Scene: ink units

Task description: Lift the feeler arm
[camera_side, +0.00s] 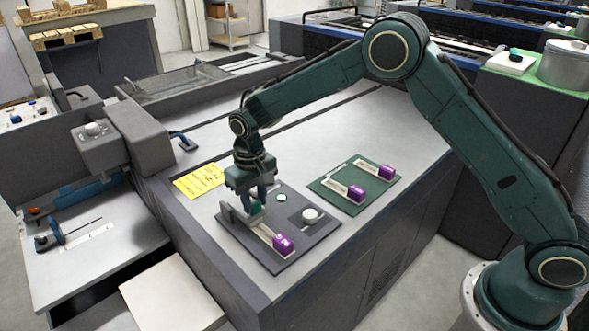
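My gripper (258,202) points down over the dark grey plate (305,235) on the cabinet top. Its fingers are at a small teal-green piece (256,209) near the far end of a pale bar (262,233). I cannot tell whether they touch or hold it.
A yellow note (199,181) lies left of my gripper. A small blue lever (183,141) stands behind it. The cabinet top behind the plates is clear.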

